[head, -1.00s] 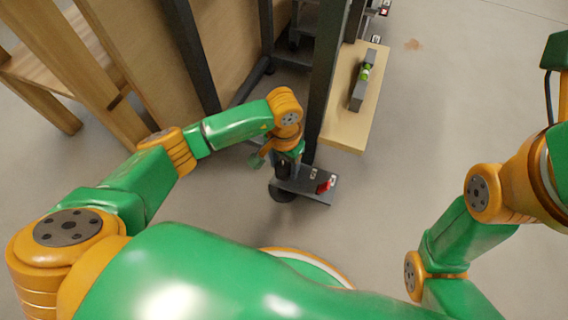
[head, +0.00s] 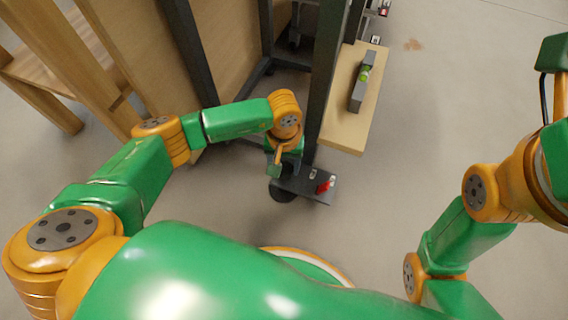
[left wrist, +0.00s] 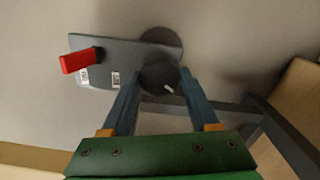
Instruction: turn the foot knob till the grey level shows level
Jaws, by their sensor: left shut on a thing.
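The grey level (head: 364,82) lies on a wooden board in the head view, with a green vial at its middle; the bubble is too small to read. The foot knob (left wrist: 160,77) is a dark round knob with a white mark, seen in the left wrist view. My left gripper (left wrist: 158,84) is shut on the knob, one finger on each side. In the head view my left wrist (head: 285,145) covers the knob.
A dark plate with a red lever (head: 323,187) and small white labels sits beside the knob; the lever also shows in the left wrist view (left wrist: 79,61). A dark upright post (head: 322,80) stands close to my left wrist. The wooden board (head: 345,133) juts out right of it. Open floor lies to the right.

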